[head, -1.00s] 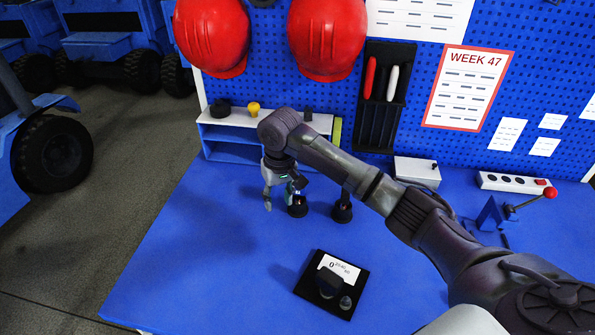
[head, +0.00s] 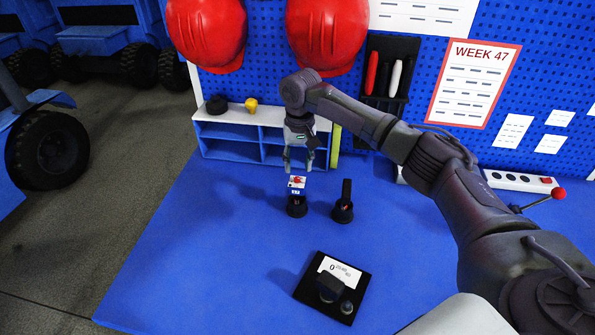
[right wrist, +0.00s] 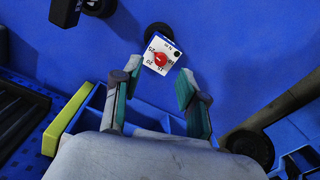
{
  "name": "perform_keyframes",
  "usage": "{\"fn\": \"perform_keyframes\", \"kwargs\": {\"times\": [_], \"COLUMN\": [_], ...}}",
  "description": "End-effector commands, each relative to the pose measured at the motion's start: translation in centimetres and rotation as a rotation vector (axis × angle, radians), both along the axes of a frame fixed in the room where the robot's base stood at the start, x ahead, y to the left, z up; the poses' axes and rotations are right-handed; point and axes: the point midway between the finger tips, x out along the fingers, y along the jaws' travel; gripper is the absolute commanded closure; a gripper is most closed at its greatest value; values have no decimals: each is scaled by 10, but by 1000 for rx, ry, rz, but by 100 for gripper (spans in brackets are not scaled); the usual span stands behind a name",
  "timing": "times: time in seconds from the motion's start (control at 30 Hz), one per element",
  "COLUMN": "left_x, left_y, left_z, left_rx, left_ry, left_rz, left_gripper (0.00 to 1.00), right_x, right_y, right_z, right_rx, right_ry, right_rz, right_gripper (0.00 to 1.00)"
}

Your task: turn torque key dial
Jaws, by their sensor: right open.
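A torque key with a white, numbered dial face and a red pointer knob (right wrist: 160,58) stands in a round black base on the blue bench; in the head view its face (head: 297,182) is small. A second dark, upright key (head: 343,198) stands in its own black base to the right; its dial face is turned away. My right gripper (head: 299,166) is open and empty, pointing down just above and behind the first key. In the right wrist view the two fingers (right wrist: 158,82) straddle the line to the dial, apart from it. My left gripper is not in view.
A black plate with a 0-and-scale card (head: 338,268) and a dark knob lies at the front. A power strip (head: 518,181) and a red-knobbed lever (head: 558,194) are at the right. The bench's left front is clear.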

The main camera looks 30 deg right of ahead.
Motion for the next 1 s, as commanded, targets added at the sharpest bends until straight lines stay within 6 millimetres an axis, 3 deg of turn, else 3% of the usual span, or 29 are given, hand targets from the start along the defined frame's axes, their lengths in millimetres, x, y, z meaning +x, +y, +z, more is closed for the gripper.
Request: {"fn": "perform_keyframes", "kwargs": {"times": [0.23, 0.63, 0.9, 1.0], "left_x": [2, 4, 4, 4], "left_y": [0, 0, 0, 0], "left_z": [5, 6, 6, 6], "left_rx": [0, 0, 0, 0], "left_ry": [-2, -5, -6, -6], "left_rz": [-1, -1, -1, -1], "left_gripper": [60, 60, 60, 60], "right_x": [0, 0, 0, 0], "right_y": [1, 1, 1, 1], "right_z": [-33, -41, -41, -41], "right_rx": [-1, 0, 0, 0], "right_ry": [1, -1, -1, -1], "right_rz": [1, 1, 1, 1], "right_gripper": [58, 58, 100, 100]}}
